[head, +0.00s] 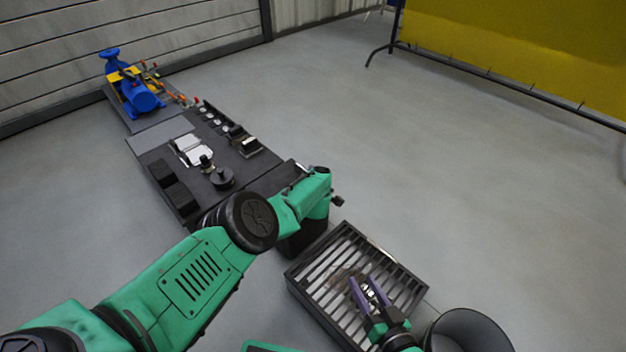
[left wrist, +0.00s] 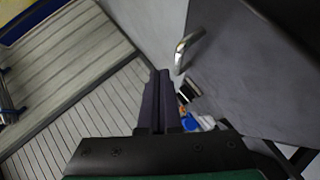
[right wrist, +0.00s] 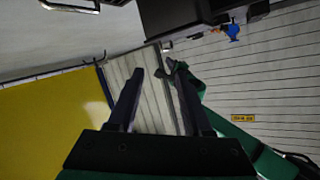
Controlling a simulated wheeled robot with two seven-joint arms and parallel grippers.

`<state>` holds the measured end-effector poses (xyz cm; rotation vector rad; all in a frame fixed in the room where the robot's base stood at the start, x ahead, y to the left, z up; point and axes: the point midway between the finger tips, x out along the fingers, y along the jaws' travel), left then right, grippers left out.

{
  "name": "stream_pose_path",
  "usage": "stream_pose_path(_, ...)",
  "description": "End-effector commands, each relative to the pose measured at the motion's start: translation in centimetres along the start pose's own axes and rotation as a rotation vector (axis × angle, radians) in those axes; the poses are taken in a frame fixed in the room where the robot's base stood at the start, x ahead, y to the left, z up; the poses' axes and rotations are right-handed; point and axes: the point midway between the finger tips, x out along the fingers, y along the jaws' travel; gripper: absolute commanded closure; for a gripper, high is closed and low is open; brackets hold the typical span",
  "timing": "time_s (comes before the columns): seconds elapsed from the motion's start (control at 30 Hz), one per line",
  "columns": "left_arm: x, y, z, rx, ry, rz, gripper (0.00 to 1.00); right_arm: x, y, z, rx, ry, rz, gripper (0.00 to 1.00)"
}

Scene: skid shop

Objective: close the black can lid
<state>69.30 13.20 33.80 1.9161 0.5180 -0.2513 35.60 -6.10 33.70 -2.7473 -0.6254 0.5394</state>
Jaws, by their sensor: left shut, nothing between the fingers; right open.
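A dark, round can-like container (head: 468,332) stands at the lower right of the head view, cut off by the frame edge; I cannot make out its lid. My left gripper is shut and empty in the left wrist view (left wrist: 158,75); in the head view its fingers are hard to make out at the end of the green arm. A silver handle (left wrist: 188,50) on a grey surface shows just beyond its fingertips. My right gripper (head: 361,278) is open and empty above a slatted black-framed grate, left of the container; its spread fingers also show in the right wrist view (right wrist: 156,70).
The slatted grate (head: 405,262) lies left of the container. A dark box (head: 303,240) stands below my left arm's end. Dark mats (head: 237,164) with small parts and a blue pump (head: 140,98) lie farther back. A yellow curtain (head: 530,45) hangs at the back right. Open floor lies right.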

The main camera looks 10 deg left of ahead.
Motion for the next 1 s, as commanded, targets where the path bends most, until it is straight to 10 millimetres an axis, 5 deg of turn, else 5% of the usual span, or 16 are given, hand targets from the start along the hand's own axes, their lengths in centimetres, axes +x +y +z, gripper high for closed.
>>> stream_pose_path(0.13,-0.5,0.2,-0.1,0.0,-0.001,0.001,1.0,-1.7,-0.3,3.0,0.028,-0.1,0.007,0.5)
stream_pose_path(0.33,-3.7,0.9,-0.3,0.003,-0.003,-0.001,1.0,-3.3,-2.1,-2.5,0.002,-0.162,0.004,0.5)
stream_pose_path(0.67,-5.2,0.3,-0.1,0.001,-0.001,0.0,1.0,-4.7,0.4,-4.0,-0.06,-0.426,0.079,0.5)
stream_pose_path(1.0,-7.1,0.3,-0.1,0.001,-0.001,0.0,1.0,-9.1,3.1,-6.6,-0.085,-0.706,0.195,0.5)
